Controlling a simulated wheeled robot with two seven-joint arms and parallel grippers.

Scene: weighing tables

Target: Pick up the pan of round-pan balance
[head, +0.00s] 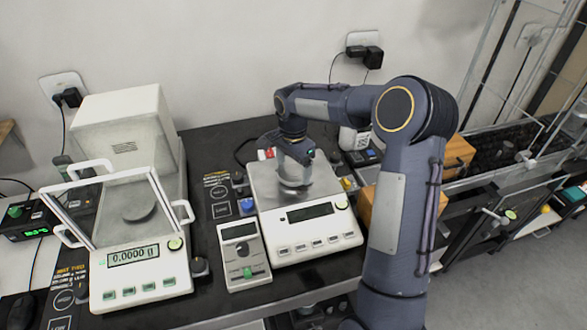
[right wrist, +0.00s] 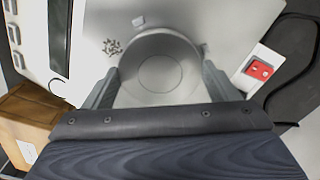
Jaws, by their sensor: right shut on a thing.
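The balance with a round dark pan (head: 140,212) stands at the left, a white unit (head: 142,287) with a glass shield and a display reading 0.0000. My right gripper (head: 294,183) is not at that pan; it is over the second balance in the middle, whose square steel plate (head: 263,178) carries a round pale metal dish. In the right wrist view my right gripper (right wrist: 160,88) is shut on this round dish (right wrist: 160,75), one finger on each side. I cannot tell whether the dish touches the plate. My left gripper is not in view.
A small grey meter (head: 243,258) stands between the balances. A red-topped white block (right wrist: 258,69) is close to the plate.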

